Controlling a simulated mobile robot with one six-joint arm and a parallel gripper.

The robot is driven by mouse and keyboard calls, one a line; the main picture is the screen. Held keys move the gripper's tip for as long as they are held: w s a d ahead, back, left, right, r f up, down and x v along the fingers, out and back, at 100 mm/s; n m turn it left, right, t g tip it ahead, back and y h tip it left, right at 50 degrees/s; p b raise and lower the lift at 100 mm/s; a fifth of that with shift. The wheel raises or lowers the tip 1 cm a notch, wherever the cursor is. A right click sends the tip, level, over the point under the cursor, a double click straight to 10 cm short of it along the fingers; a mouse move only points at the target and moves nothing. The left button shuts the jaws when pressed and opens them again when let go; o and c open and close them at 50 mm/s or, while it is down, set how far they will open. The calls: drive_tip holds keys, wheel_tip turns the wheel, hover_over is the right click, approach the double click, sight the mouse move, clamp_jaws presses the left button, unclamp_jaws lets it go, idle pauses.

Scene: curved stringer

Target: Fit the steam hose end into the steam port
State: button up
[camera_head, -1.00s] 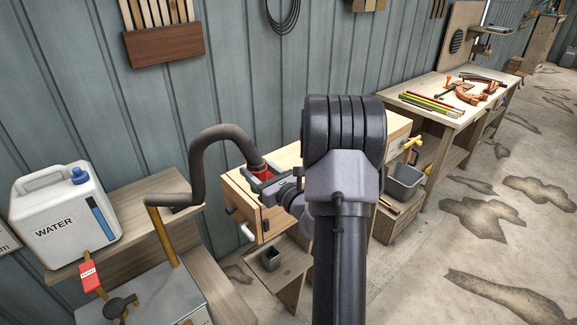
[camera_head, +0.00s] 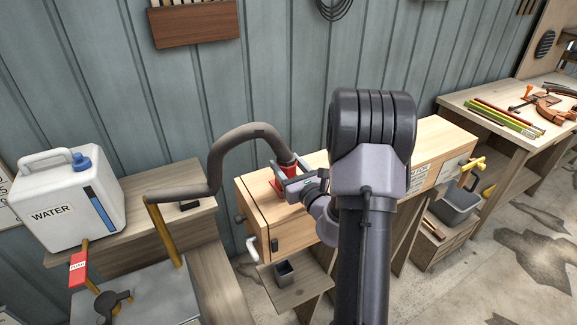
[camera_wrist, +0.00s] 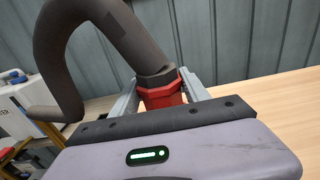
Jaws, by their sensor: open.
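The grey steam hose (camera_head: 232,139) rises from a brass pipe at the left and arches over to a red collar (camera_head: 280,178) above the near end of the wooden steam box (camera_head: 268,226). My gripper (camera_head: 288,176) is at that collar, its jaws apart. In the wrist view, the hose (camera_wrist: 105,30) runs down into the red hex collar (camera_wrist: 162,92), which stands between the two grey fingers of my gripper (camera_wrist: 160,95). The collar's lower part is hidden behind the gripper body. I cannot tell where hose end and steam port meet.
A white water can (camera_head: 62,205) stands on a wooden shelf at the left, by the brass pipe (camera_head: 163,235). A grey bin (camera_head: 457,205) is beyond the box at right. A workbench with tools (camera_head: 525,105) stands at the far right. The grey plank wall is behind.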

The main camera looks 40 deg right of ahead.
drive_tip(key=o, duration=0.3)
drive_tip(key=shift+o, duration=0.2)
drive_tip(key=shift+d, duration=0.15)
drive_tip(key=shift+s, duration=0.1)
